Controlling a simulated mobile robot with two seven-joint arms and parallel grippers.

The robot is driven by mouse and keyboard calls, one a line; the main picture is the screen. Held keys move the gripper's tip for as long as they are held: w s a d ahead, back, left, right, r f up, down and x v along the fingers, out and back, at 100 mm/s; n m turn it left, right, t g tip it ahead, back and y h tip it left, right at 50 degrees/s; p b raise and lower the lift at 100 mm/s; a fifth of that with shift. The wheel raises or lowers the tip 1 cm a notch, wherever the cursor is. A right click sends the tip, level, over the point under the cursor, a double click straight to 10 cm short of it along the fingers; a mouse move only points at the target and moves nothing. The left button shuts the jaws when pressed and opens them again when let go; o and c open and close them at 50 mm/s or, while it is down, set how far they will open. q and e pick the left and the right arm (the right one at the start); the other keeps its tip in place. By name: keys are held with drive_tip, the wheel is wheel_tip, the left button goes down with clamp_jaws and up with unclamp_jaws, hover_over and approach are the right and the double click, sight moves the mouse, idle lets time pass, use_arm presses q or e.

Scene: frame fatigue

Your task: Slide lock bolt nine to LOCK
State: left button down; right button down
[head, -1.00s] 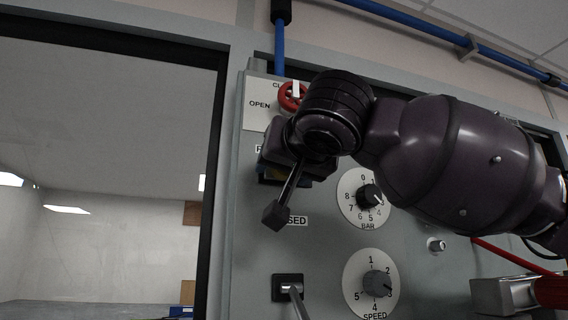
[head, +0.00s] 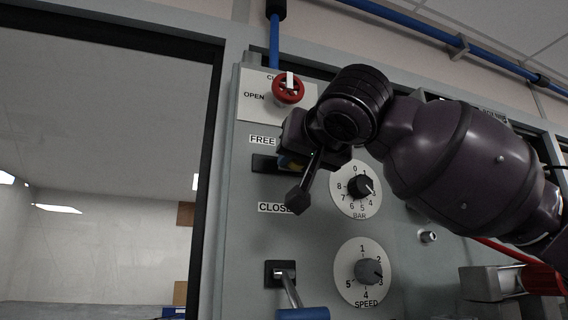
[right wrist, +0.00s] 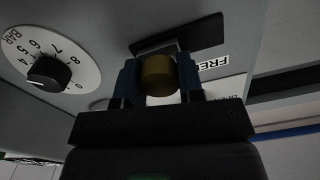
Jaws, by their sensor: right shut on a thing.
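The bolt knob is a round brass-yellow piece (right wrist: 158,72) in the right wrist view. It stands between the blue fingers of my right gripper (right wrist: 158,82), which is shut on it. Behind it is a dark slot plate (right wrist: 190,36) with a FREE label (right wrist: 214,61) beside it. In the head view my right gripper (head: 287,160) covers the knob and the slot's right part. The slot's left end (head: 262,163) shows under the FREE label (head: 262,140). A LOCK label and the number nine are not visible. My left gripper is not in view.
A red knob (head: 288,90) is above the gripper. BAR (head: 345,203) and SPEED (head: 350,282) dials sit to the right and below. A blue-handled lever (head: 302,314) projects at the bottom. A dark-framed window (head: 110,160) fills the left.

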drive_tip(key=shift+d, duration=0.15)
drive_tip(key=c, duration=1.1)
unclamp_jaws()
drive_tip(key=o, duration=0.4)
drive_tip(key=shift+w+d, duration=0.1)
drive_tip(key=shift+d, duration=0.15)
drive_tip(key=shift+c, duration=0.2)
drive_tip(key=shift+a, duration=0.15)
drive_tip(key=b+v, duration=0.2)
drive_tip(key=v, duration=0.9)
drive_tip(key=shift+b, duration=0.3)
drive_tip(key=shift+w, duration=0.15)
